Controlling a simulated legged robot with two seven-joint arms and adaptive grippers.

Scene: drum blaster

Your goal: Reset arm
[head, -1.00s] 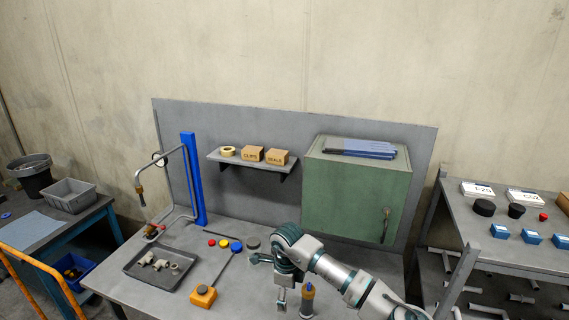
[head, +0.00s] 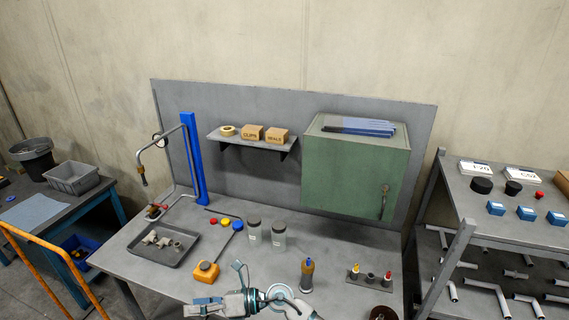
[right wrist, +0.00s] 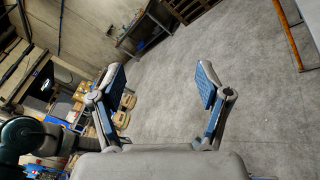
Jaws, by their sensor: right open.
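My right gripper (head: 214,288) is low in the head view, at the front edge of the grey workbench (head: 150,272), with its fingers towards the left. In the right wrist view my right gripper (right wrist: 160,76) has its two blue-padded fingers spread wide, with nothing between them. Grey concrete floor (right wrist: 165,110) shows beyond the fingers. My left gripper is in neither view.
A green cabinet (head: 345,180) stands behind. A shelf rack (head: 535,251) is at right.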

